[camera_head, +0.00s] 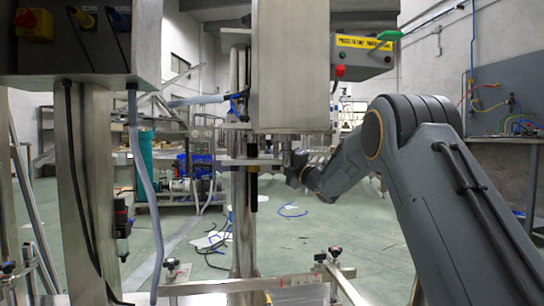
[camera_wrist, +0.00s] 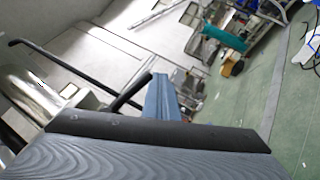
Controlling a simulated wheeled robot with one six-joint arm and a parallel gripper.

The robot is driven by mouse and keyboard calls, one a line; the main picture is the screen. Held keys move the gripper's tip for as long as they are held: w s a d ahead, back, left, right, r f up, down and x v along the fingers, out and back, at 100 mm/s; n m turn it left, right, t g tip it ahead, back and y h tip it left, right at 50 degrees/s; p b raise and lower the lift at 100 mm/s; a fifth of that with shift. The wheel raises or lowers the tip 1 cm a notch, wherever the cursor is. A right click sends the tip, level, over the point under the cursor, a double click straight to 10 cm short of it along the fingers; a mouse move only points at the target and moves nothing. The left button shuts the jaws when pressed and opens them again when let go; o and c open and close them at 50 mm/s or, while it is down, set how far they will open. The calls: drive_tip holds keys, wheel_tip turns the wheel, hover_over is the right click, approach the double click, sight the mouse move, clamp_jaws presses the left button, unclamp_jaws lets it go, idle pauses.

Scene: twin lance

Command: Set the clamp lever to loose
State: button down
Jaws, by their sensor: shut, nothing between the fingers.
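A dark upright handle (camera_head: 254,190) hangs below a metal bracket (camera_head: 250,162) on the steel column in the head view. It looks like the clamp lever, though I cannot be sure; its markings are too small to read. My gripper (camera_head: 293,174) is at the bracket's right end, right of the handle and apart from it. It is shut and looks empty, its tips partly unclear against the metal parts. In the wrist view a long black rod (camera_wrist: 75,62) runs across the upper left; I cannot tell whether it is the same handle.
A steel housing (camera_head: 291,65) stands above the bracket. A control box (camera_head: 362,57) with a green handle and red button is at upper right. A rail with knobs (camera_head: 250,285) crosses the front.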

idle(0.8)
drive_tip(key=d+f+b, duration=0.3)
drive_tip(key=d+f, duration=0.2)
drive_tip(key=f, duration=0.3)
drive_tip(key=shift+s+d+f+b, duration=0.15)
drive_tip(key=shift+s+d+b, duration=0.15)
drive_tip(key=shift+s+d, duration=0.1)
